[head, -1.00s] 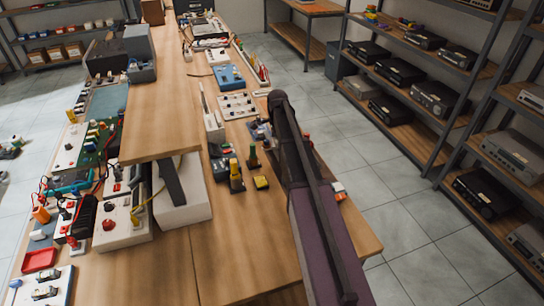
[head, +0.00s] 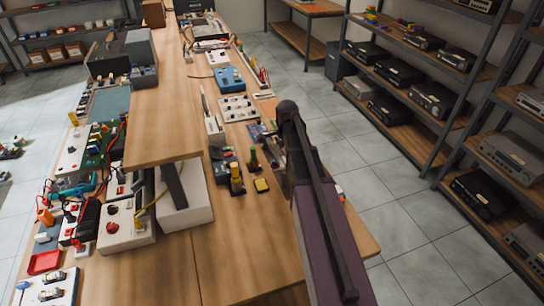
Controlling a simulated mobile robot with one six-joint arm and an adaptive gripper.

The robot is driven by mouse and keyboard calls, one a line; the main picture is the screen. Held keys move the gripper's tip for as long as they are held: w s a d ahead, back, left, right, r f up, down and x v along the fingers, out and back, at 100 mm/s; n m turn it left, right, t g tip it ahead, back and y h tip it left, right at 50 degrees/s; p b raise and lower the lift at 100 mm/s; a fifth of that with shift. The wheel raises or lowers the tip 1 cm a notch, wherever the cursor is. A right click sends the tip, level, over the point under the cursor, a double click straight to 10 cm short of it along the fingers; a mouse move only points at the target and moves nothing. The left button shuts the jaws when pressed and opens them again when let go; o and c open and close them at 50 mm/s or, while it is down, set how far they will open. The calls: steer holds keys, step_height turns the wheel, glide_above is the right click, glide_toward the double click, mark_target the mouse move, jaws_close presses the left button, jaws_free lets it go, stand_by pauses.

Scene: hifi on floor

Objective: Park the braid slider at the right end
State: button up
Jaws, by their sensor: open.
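I cannot make out the braid slider for certain among the small devices on the long wooden bench (head: 222,262). My arm reaches up from the lower right over the bench's right edge. It covers part of the bench top there, and my gripper is hidden behind it. A white panel with knobs (head: 237,108) and a blue box (head: 229,78) lie on the bench to the left of and beyond my arm's upper end.
A raised wooden shelf (head: 163,120) runs along the bench beside a white block (head: 188,212). A yellow-topped post (head: 236,178) and a small yellow block (head: 261,185) stand left of my arm. Metal racks with hi-fi units (head: 432,98) stand right, across clear floor.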

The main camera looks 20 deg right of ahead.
mark_target(285, 160)
steer(key=shift+r+p, duration=5.35)
steer(key=shift+r, duration=0.25)
steer(key=s+a+f+n+b, duration=0.5)
steer(key=s+a+n, duration=0.3)
steer(key=shift+f+b, duration=0.3)
steer(key=shift+b, duration=0.05)
steer(key=s+a+n, duration=0.6)
steer(key=s+n, duration=0.4)
steer(key=shift+a, duration=0.4)
steer(key=shift+w, duration=0.1)
